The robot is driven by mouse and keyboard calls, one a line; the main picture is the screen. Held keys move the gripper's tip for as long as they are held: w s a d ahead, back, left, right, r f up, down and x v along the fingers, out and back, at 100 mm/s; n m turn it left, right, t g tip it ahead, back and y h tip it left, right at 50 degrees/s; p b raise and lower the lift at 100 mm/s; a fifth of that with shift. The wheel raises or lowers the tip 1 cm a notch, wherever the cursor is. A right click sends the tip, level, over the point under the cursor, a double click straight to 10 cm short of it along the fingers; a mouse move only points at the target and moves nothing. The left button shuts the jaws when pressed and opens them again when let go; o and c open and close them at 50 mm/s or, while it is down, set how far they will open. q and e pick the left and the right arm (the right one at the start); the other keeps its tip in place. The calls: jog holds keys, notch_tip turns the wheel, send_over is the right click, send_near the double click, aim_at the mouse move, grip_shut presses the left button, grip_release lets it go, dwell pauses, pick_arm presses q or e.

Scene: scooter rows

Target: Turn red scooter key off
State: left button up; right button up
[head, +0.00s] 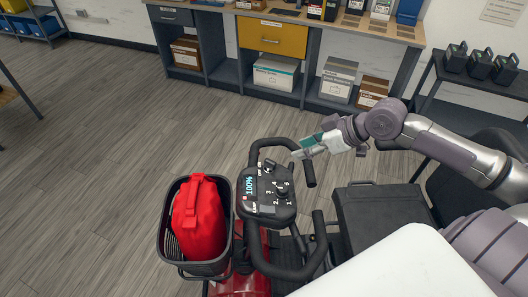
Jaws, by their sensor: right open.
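The red scooter (242,284) stands at the bottom centre, with its red body partly hidden under the basket and handlebars. Its dark control console (266,211) faces up and shows a lit 100% display (249,185), a dial (283,190) and a small red mark. A small dark raised part (269,168) at the console's far end may be the key; its position is too small to tell. My right gripper (298,149) is open and empty, just right of the console's far end, above the handlebar. It appears apart from the console. My left gripper is not in view.
A black basket (165,238) with a red bag (199,220) sits left of the console. The black handlebar loop (253,152) surrounds the console. A workbench (345,30) with boxes below stands behind. The floor (90,170) on the left is clear.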

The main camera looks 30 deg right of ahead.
aim_at(272, 162)
jog(key=p+x, duration=0.1)
jog(key=x, duration=1)
jog(key=shift+s+a+f+p, duration=0.1)
jog(key=shift+a+f+p, duration=0.15)
jog(key=shift+a+p, duration=0.1)
jog(key=shift+w+a+f, duration=0.15)
jog(key=shift+w+f, duration=0.2)
jog(key=shift+f, duration=0.15)
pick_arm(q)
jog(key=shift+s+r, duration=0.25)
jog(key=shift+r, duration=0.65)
pick_arm(e)
jog(key=shift+s, duration=0.1)
grip_shut()
